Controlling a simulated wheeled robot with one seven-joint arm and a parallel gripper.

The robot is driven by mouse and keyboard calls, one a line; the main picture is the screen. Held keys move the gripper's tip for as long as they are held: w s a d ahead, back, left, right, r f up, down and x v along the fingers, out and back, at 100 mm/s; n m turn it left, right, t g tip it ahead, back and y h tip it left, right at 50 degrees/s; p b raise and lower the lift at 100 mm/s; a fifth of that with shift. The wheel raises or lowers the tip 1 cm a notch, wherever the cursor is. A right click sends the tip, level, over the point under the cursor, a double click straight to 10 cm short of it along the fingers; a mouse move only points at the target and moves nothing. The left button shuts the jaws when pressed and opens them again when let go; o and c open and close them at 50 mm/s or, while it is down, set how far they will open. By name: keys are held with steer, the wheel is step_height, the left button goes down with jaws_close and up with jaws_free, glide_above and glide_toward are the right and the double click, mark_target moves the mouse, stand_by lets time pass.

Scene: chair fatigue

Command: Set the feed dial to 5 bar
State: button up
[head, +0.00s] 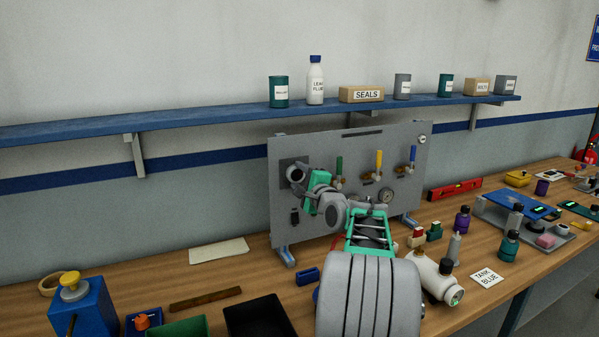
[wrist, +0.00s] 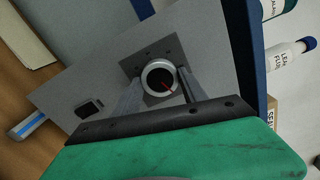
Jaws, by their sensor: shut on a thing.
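The dial also shows in the head view (head: 295,172), partly covered by my gripper (head: 302,178). In the wrist view the two fingers of my gripper (wrist: 158,89) lie on either side of the dial and are shut on it. Scale marks are too small to read.
Green (head: 339,165), yellow (head: 379,161) and blue (head: 413,154) valve handles stand right of the dial, with a gauge (head: 386,196) below. A blue shelf (head: 210,120) with jars runs above the panel. Trays and bottles crowd the bench front.

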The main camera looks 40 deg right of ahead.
steer(key=shift+m+p, duration=1.25)
steer(key=shift+m, duration=0.65)
steer(key=o, duration=1.4)
steer(key=shift+s, duration=0.15)
steer(key=b+v, duration=0.2)
steer(key=v, duration=0.5)
steer(key=shift+s+a, duration=0.15)
steer(key=shift+s, duration=0.15)
